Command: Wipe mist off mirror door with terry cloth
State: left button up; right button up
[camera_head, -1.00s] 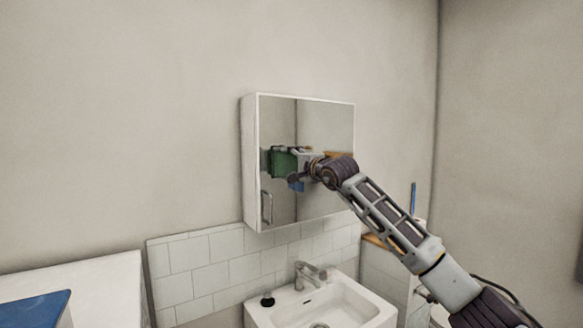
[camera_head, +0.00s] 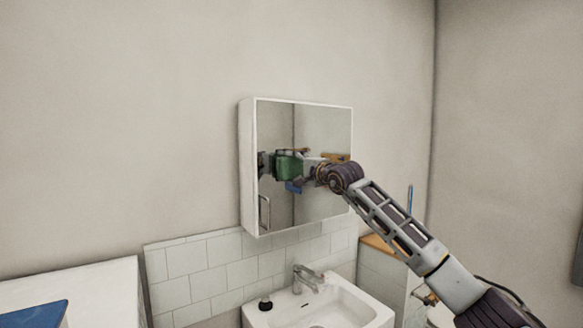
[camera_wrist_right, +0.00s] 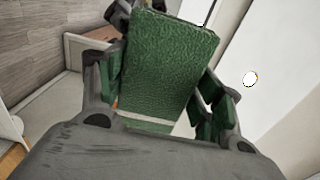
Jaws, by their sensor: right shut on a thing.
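The mirror door (camera_head: 325,125) is the front of a white wall cabinet above the sink and looks shut. I cannot make out any mist on it. My right gripper (camera_head: 303,169) is in front of the mirror's middle, shut on the green terry cloth (camera_head: 287,167). The cloth also shows in the right wrist view as a textured green block (camera_wrist_right: 165,65) between the fingers. The mirror reflects part of the gripper and cloth. I cannot tell whether the cloth touches the glass. My left gripper is not in view.
A white sink (camera_head: 340,305) with a metal faucet (camera_head: 305,277) and a dark-topped bottle (camera_head: 265,303) sits below the cabinet. White tiles (camera_head: 205,270) line the wall there. A white counter with a blue item (camera_head: 35,314) is at lower left. The wall around the cabinet is clear.

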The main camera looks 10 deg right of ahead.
jog(key=shift+w+d+f, duration=0.1)
jog(key=shift+w+d, duration=0.05)
jog(key=shift+d, duration=0.3)
jog(key=shift+d, duration=0.15)
jog(key=shift+w+d+p, duration=0.35)
jog(key=shift+d+p, duration=0.3)
jog(key=shift+d, duration=0.15)
jog(key=shift+w+d+p, duration=0.35)
jog(key=shift+d+p, duration=0.3)
jog(key=shift+d, duration=0.15)
jog(key=shift+d, duration=0.1)
jog(key=shift+w+d+p, duration=0.2)
jog(key=shift+d+p, duration=0.15)
jog(key=shift+p, duration=0.2)
jog(key=shift+w+d+p, duration=0.25)
jog(key=shift+d+p, duration=0.25)
jog(key=shift+d, duration=0.1)
jog(key=shift+w+d+p, duration=0.25)
jog(key=shift+d+p, duration=0.2)
jog(key=shift+d, duration=0.15)
